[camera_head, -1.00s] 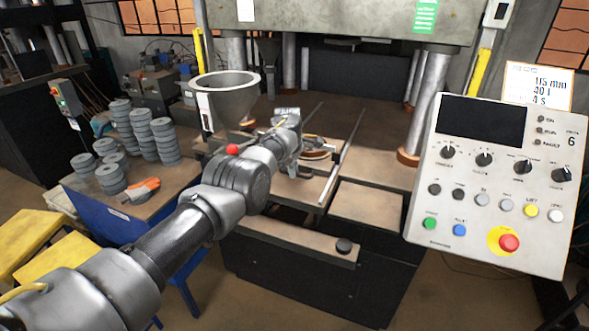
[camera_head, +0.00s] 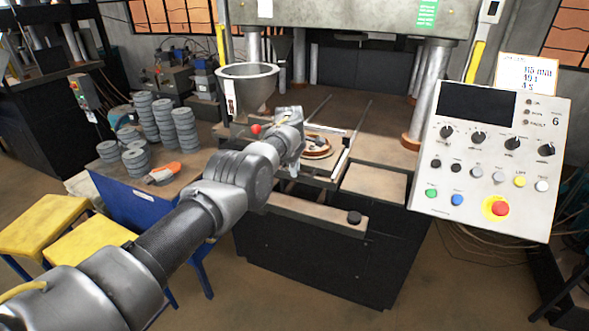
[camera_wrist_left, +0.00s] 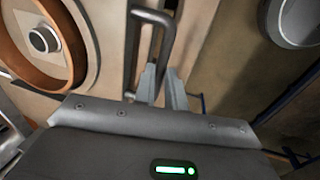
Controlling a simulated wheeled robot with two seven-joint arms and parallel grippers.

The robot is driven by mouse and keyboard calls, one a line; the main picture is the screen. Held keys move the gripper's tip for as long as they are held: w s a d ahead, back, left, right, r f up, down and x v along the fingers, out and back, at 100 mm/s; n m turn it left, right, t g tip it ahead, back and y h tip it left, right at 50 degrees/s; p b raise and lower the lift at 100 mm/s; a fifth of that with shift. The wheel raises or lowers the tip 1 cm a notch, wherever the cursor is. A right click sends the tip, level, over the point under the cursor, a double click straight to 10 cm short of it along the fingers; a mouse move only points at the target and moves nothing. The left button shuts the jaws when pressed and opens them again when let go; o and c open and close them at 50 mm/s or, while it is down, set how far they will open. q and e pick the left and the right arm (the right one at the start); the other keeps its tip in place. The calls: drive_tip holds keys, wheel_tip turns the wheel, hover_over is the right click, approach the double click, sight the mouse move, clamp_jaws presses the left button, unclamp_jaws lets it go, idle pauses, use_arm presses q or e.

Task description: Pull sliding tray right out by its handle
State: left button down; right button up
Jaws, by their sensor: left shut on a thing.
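The sliding tray (camera_head: 322,177) extends from the press bed on its rails, carrying a round brown mould (camera_head: 317,148). My left gripper (camera_head: 292,170) is at the tray's front left in the head view, where my own wrist hides most of the handle. In the left wrist view, the dark bar handle (camera_wrist_left: 161,35) runs down between the two grey fingers of my left gripper (camera_wrist_left: 163,85), which are shut on it. The mould (camera_wrist_left: 42,40) also shows there at the upper left. My right gripper is not in view.
A grey hopper (camera_head: 246,90) stands just behind my left wrist. The control panel (camera_head: 490,165) is at the right. A side table with stacked grey discs (camera_head: 185,130) and an orange-handled tool (camera_head: 163,173) is at the left, near yellow stools (camera_head: 40,222).

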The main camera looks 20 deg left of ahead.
use_arm(q)
drive_tip(key=shift+f, duration=0.15)
drive_tip(key=c, duration=1.5)
unclamp_jaws()
drive_tip(key=shift+s, duration=0.1)
drive_tip(key=shift+o, duration=0.2)
drive_tip(key=shift+r, duration=0.25)
wheel_tip(320, 180, up, 10)
drive_tip(key=s+b, duration=0.1)
drive_tip(key=s, duration=0.1)
drive_tip(key=shift+r+b, duration=0.2)
drive_tip(key=shift+b, duration=0.1)
drive_tip(key=shift+d+f, duration=0.1)
